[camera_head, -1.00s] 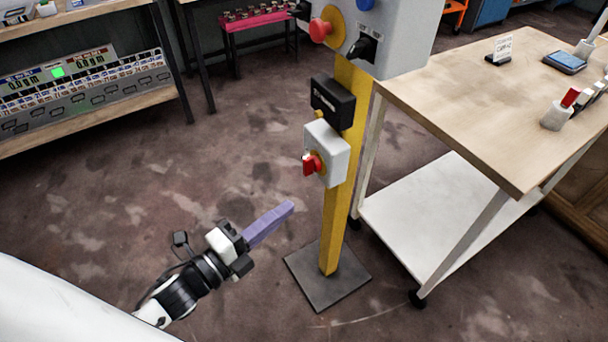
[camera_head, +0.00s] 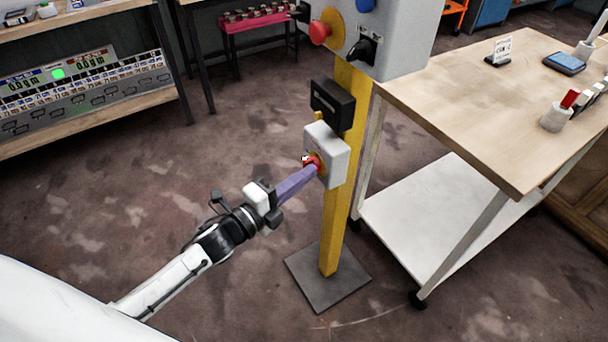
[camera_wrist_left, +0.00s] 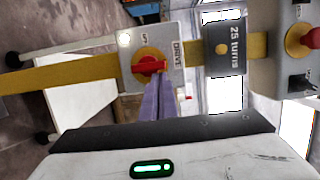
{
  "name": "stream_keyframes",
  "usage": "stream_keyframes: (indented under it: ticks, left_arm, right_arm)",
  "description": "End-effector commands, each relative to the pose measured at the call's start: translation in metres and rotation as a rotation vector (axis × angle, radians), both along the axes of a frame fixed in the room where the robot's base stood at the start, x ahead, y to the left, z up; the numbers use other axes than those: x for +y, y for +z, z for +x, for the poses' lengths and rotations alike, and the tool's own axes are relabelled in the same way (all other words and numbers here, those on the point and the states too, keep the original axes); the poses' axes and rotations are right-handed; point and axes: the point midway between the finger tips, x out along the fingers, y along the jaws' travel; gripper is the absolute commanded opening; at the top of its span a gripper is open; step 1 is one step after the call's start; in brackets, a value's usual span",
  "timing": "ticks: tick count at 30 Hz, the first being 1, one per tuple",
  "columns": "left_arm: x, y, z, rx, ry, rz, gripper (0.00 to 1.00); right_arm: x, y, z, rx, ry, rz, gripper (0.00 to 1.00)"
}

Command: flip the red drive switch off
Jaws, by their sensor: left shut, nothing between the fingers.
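The red drive switch (camera_head: 314,163) is a red rotary handle on a yellow disc, on a grey box (camera_head: 333,150) fixed to a yellow post. In the left wrist view the red handle (camera_wrist_left: 149,67) lies along the post, and the box (camera_wrist_left: 166,49) bears the word DRIVE. My left gripper (camera_head: 307,171) has long purple fingers, shut with nothing between them. Its fingertips are at the handle, touching or nearly so; the fingers (camera_wrist_left: 160,84) cover part of the yellow disc in the wrist view. My right gripper is not in view.
Above the switch are a black counter box (camera_head: 333,102) and a grey control box (camera_head: 400,40) with a red mushroom button (camera_head: 320,31) and a black knob. A wooden-topped cart (camera_head: 470,90) stands close on the right. Open floor lies to the left.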

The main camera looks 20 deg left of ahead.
Motion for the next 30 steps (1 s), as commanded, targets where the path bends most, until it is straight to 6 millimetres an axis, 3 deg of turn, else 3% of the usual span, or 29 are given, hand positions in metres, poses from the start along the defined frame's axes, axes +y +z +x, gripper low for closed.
stream_keyframes:
  ticks: [30]
  left_arm:
    - [0.002, 0.005, 0.002, 0.071, 0.0, -0.09, 0.0]
  right_arm:
    - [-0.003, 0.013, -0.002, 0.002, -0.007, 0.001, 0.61]
